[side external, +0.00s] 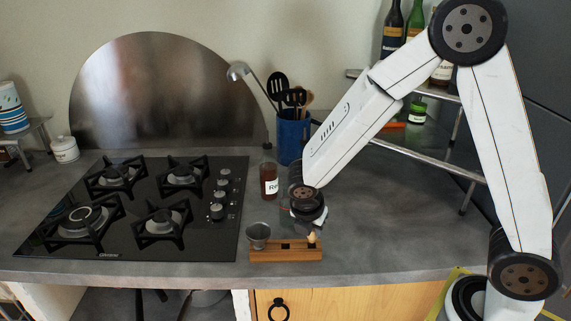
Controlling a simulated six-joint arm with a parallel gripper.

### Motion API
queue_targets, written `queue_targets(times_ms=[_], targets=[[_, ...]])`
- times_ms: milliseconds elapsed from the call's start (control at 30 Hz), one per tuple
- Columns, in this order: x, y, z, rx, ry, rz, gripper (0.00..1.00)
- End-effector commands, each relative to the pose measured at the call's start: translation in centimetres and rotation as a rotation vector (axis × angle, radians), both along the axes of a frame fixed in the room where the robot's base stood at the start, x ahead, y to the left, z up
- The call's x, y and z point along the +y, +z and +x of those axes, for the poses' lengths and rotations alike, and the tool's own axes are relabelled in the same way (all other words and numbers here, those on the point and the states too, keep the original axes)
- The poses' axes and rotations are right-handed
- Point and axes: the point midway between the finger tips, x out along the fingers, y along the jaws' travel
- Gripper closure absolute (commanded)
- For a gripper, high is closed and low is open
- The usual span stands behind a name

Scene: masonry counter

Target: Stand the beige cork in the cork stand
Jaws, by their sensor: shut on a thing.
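The cork stand (286,254) is a reddish-brown wooden block with dark openings in its top, near the front edge of the counter. The beige cork (312,238) is a small pale piece upright at the stand's right end. My gripper (311,230) points down over that end and is shut on the cork. Its fingers are small and dark here, and hide the cork's upper part. I cannot tell whether the cork's lower end is inside an opening or just above it.
A small grey metal cup (258,234) is at the stand's left end. A black gas hob (135,210) lies to the left. A labelled bottle (269,178) and a blue utensil holder (292,138) stand behind. The grey counter (400,220) is clear to the right.

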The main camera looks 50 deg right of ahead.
Motion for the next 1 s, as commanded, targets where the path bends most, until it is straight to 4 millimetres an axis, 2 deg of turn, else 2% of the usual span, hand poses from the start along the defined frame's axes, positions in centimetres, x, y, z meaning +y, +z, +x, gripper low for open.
queue_targets(times_ms=[1000], targets=[[-0.01,-0.90,0.03,0.000,0.000,-0.001,1.00]])
